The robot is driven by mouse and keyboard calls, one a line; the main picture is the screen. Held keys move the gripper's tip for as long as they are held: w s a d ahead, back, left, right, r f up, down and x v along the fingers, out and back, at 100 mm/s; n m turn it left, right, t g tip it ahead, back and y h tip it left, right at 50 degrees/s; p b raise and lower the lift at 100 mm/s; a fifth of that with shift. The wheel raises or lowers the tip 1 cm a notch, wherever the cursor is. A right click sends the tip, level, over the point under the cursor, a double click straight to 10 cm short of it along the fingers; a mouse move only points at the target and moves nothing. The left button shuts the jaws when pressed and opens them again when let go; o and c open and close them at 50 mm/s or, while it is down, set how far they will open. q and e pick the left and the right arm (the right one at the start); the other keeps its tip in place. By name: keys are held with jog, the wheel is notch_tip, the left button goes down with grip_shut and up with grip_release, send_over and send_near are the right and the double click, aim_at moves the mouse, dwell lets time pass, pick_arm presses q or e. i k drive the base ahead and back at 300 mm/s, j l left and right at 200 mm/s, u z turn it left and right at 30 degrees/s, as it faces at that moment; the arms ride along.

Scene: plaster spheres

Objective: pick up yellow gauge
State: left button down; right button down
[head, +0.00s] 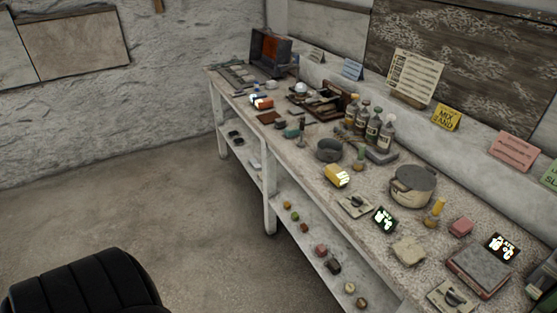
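A small yellow block-like device with a pale marked face (338,176) lies on the workbench, near the middle of its length. It looks like the yellow gauge, but its markings are too small to read. It lies between the dark round bowl (329,150) and a flat plate with a dark knob (355,206). Nothing covers it. Neither of my grippers is in view.
The long speckled workbench (299,172) is crowded. A lidded pot (412,186) stands right of the yellow device, with a small black display (384,219) in front. Several bottles (372,128) stand behind. A shelf (289,195) runs below.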

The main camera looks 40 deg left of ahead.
aim_at(336, 175)
jog(key=u, duration=0.9)
jog(key=z, duration=1.8)
jog(key=u, duration=1.8)
